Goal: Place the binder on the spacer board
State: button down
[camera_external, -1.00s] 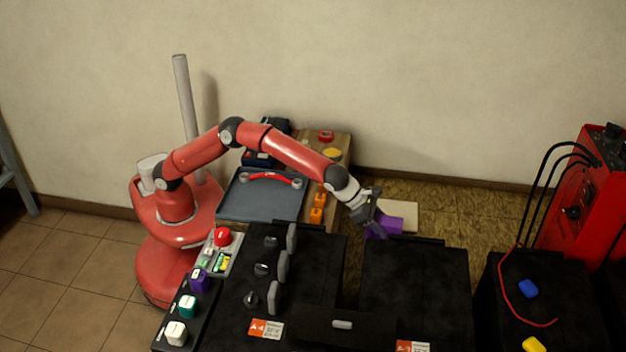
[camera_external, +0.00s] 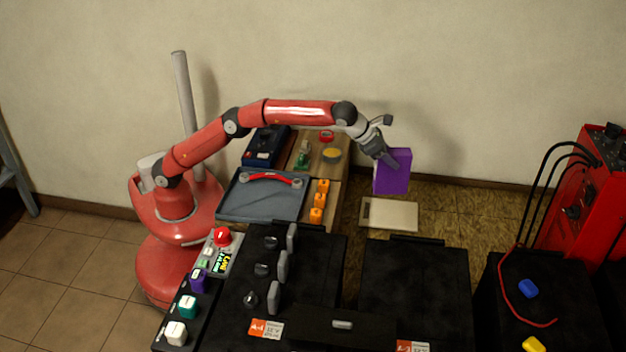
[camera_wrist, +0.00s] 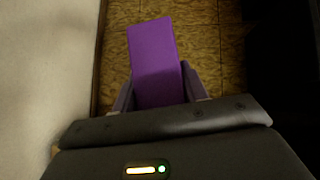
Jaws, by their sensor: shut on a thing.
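The purple binder (camera_external: 393,177) is held upright in the air in the external view, above and behind a pale flat board (camera_external: 390,216), which looks like the spacer board. My gripper (camera_external: 390,160) is shut on the binder near its upper part. In the wrist view the binder (camera_wrist: 155,55) sits between the two fingers of my gripper (camera_wrist: 158,92) and extends beyond them. The pale board lies on the brown floor covering and has nothing on it. It cannot be made out in the wrist view.
Black battery cases (camera_external: 415,290) stand in front of the board. A wooden bench (camera_external: 333,172) with orange blocks (camera_external: 321,200) and a grey tray (camera_external: 262,200) is to its left. A red charger (camera_external: 585,205) with cables stands at right. The wall is close behind.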

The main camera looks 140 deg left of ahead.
jog(key=s+a+r+n+g, duration=0.1)
jog(key=s+a+n, duration=0.1)
jog(key=s+a, duration=0.5)
notch_tip(320, 180, down, 19)
jog(key=d+b, duration=0.1)
jog(key=b, duration=0.4)
jog(key=shift+s+f+y, duration=0.15)
jog(key=shift+s+y, duration=0.25)
jog(key=c, duration=0.8)
grip_release()
jog(key=shift+f, duration=0.25)
jog(key=shift+o, duration=0.2)
jog(key=v, duration=1.2)
jog(key=shift+w+r, duration=0.25)
